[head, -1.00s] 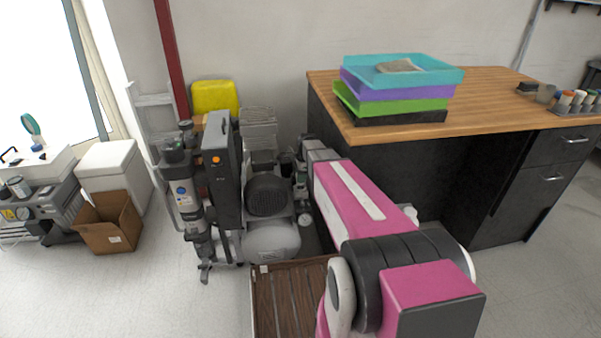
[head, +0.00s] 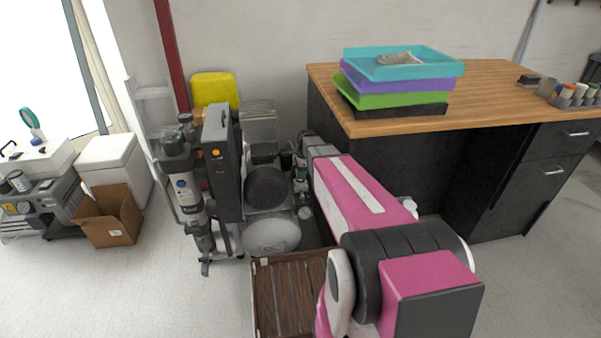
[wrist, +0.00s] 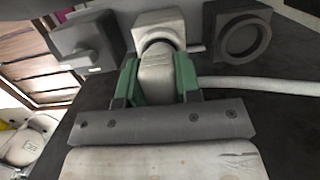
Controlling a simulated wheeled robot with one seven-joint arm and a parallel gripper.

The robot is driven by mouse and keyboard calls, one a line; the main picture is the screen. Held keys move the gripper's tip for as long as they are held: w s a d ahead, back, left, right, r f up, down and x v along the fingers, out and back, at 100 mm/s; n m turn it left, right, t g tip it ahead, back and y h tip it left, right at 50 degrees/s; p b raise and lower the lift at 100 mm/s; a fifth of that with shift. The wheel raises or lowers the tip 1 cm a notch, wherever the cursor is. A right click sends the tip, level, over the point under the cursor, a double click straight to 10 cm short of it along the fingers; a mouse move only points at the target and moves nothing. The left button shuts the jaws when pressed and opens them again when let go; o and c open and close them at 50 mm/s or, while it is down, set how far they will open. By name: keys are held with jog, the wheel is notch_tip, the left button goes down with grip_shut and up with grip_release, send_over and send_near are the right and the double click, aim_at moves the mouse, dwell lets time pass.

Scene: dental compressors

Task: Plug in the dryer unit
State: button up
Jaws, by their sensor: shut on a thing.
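In the wrist view my gripper (wrist: 158,82) has its green fingers shut on a pale grey plug (wrist: 155,72). The plug's front end meets a round pale socket (wrist: 160,30) in the middle of a row; I cannot tell how deep it sits. A white cable (wrist: 265,83) runs off to the right behind the right finger. In the head view the compressor machinery (head: 268,190) stands left of my pink arm, with a tall black cabinet and a grey filter column (head: 183,190) beside it. I cannot tell which part is the dryer unit. My arm hides the gripper there.
A dark square housing with a round opening (wrist: 243,40) is right of the plug, and another grey block (wrist: 85,42) is left. A cardboard box (head: 110,215) sits on the open floor at left.

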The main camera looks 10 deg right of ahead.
jog(key=shift+f, duration=0.7)
jog(key=o, duration=1)
jog(key=shift+r, duration=0.1)
jog(key=r, duration=0.3)
jog(key=d+r, duration=0.1)
jog(key=r, duration=0.6)
jog(key=shift+d+r, duration=0.3)
